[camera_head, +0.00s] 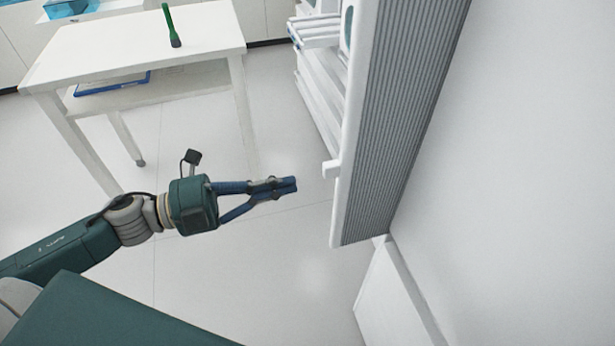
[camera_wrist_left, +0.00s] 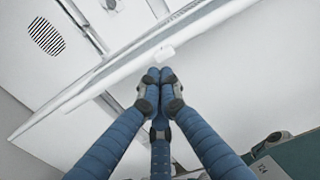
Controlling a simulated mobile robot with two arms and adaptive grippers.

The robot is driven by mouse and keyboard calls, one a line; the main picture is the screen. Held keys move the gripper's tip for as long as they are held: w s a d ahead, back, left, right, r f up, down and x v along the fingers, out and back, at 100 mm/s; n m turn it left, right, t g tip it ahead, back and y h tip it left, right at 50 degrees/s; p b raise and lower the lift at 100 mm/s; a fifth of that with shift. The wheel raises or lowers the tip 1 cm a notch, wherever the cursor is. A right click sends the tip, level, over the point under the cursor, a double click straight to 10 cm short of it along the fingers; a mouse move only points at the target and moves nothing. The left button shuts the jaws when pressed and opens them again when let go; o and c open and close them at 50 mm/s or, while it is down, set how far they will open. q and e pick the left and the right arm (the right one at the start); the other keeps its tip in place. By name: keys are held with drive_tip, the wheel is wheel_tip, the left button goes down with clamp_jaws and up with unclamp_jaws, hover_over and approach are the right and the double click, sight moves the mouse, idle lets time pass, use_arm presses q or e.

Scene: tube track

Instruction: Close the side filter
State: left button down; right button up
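The side filter (camera_head: 400,110) is a tall panel with grey ribs and a white frame, on the right of the head view. It stands swung out from the white machine. A small white tab (camera_head: 331,168) sticks out from its near edge. My left gripper (camera_head: 294,185) is to the left of that edge, with its blue fingers together and nothing seen between them. In the left wrist view the fingertips (camera_wrist_left: 159,76) meet just short of the white tab (camera_wrist_left: 165,52); I cannot tell whether they touch. My right gripper is not in view.
A white table (camera_head: 140,45) stands at the back left, with a green object (camera_head: 171,28) on top and a blue tray (camera_head: 112,84) on its shelf. White shelving (camera_head: 318,80) is behind the panel. The floor (camera_head: 270,270) around my left gripper is clear.

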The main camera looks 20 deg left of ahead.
sight(386, 161)
use_arm(q)
drive_tip(key=x, duration=0.3)
drive_tip(key=shift+w+d+r+p, duration=0.15)
drive_tip(key=shift+p, duration=0.2)
drive_tip(key=shift+x, duration=0.75)
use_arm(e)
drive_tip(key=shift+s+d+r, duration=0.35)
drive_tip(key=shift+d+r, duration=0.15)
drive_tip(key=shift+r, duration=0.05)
use_arm(q)
drive_tip(key=shift+d, duration=0.1)
drive_tip(key=shift+w+d, duration=0.25)
drive_tip(key=shift+d, duration=0.1)
drive_tip(key=p+x, duration=0.4)
drive_tip(key=x, duration=1.1)
drive_tip(key=shift+w+p, duration=0.15)
drive_tip(key=shift+p, duration=0.2)
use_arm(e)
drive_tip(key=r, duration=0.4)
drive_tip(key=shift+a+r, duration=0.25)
use_arm(q)
drive_tip(key=shift+a, duration=0.1)
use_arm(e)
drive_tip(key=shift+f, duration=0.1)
